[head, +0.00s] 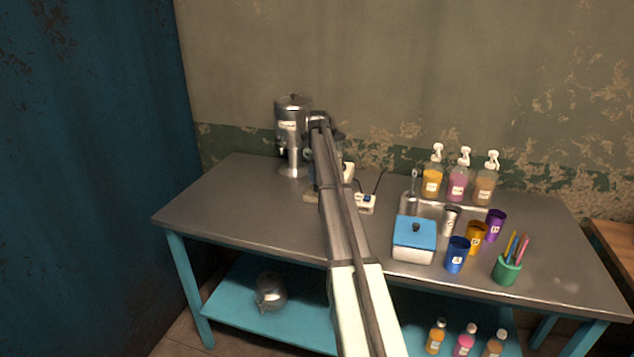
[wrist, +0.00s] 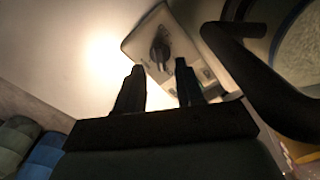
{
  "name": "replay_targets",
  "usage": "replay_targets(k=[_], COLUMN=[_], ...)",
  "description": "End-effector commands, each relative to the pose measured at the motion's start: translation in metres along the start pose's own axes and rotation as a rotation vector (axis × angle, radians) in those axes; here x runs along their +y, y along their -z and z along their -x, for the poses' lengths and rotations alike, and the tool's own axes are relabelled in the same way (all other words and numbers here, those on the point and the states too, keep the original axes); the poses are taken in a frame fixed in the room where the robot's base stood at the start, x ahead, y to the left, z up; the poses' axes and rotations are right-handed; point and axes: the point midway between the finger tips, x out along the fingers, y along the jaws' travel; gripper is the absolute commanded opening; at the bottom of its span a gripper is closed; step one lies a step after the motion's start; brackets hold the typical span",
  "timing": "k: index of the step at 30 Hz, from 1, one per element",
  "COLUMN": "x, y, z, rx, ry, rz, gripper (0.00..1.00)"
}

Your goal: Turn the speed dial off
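The speed dial (wrist: 160,54) is a dark round knob on a pale panel (wrist: 185,40), seen in the wrist view just beyond my fingertips. My gripper (wrist: 159,72) is open, with one dark finger on each side of the space below the dial. The fingers look apart from the dial, but I cannot tell the exact depth. In the head view my arm covers the middle of the table and hides the dial and most of the machine behind it; a pale part (head: 348,172) shows beside the arm.
A thick dark curved handle or tube (wrist: 262,85) lies close to the right finger. On the table (head: 250,215) stand a metal dispenser (head: 291,140), a small white device (head: 366,204), a blue-lidded box (head: 414,240), cups and pump bottles. The table's left part is clear.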

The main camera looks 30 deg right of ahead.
Motion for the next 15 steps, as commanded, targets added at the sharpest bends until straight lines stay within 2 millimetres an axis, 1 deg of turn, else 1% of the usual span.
replay_targets(k=[1, 6, 10, 15], x=[0.001, 0.0, 0.0, 0.0], y=[0.001, 0.0, 0.0, 0.0], z=[-0.007, -0.024, -0.03, -0.032], rx=[0.001, 0.0, 0.0, -0.001], ry=[-0.001, 0.0, 0.0, 0.0], rz=[0.0, 0.0, 0.0, 0.0], gripper=[0.37, 0.37, 0.37, 0.37])
